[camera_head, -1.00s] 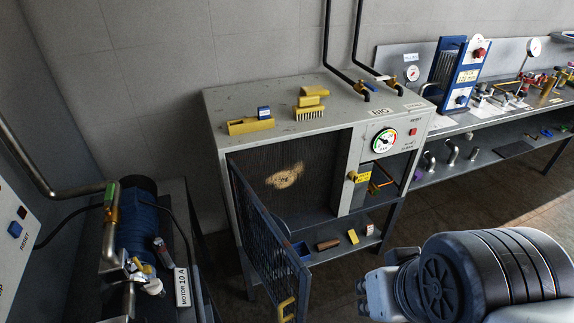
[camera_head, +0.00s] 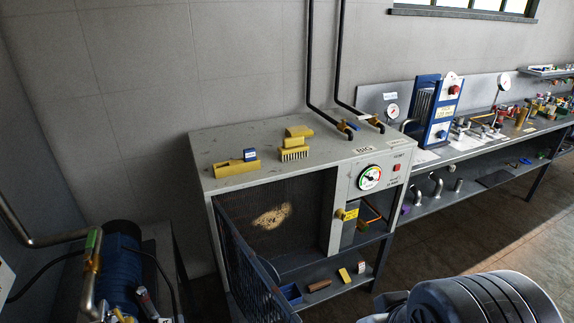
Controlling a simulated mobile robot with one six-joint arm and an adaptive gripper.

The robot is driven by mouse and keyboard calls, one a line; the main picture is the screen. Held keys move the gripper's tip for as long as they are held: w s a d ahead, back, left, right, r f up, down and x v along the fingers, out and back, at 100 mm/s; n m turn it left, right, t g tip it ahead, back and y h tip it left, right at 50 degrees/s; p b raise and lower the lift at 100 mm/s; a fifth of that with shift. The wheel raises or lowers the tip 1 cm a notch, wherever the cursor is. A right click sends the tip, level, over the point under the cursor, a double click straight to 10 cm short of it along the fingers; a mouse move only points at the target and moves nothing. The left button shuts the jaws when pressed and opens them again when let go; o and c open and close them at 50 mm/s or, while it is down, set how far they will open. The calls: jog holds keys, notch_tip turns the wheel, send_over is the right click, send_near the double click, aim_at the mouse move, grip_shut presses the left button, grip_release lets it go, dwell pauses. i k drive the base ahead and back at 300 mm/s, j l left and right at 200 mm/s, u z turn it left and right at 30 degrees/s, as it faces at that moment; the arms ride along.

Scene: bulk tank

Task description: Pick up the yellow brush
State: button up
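The yellow brush (camera_head: 294,155) stands on top of the grey cabinet (camera_head: 228,186), with its pale bristles facing the front. A yellow block-like piece (camera_head: 298,132) shows just behind and above the bristled part; I cannot tell whether it is part of the same brush. My arm shows only as dark, rounded links at the lower right, well away from the brush. My gripper is not in view.
A yellow tray-like piece (camera_head: 235,167) with a small blue block (camera_head: 250,155) lies left of the brush. Dark pipes (camera_head: 310,60) rise behind the cabinet's right side. The mesh door (camera_head: 248,268) stands open. A blue motor (camera_head: 119,265) is at lower left.

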aim_at(294, 147)
jog(key=i+l+u, duration=0.25)
jog(key=l, duration=0.3)
jog(key=i+l+u, duration=0.15)
jog(key=l, duration=0.2)
jog(key=i+l+u, duration=0.1)
jog(key=i+l, duration=0.1)
jog(key=l, duration=0.1)
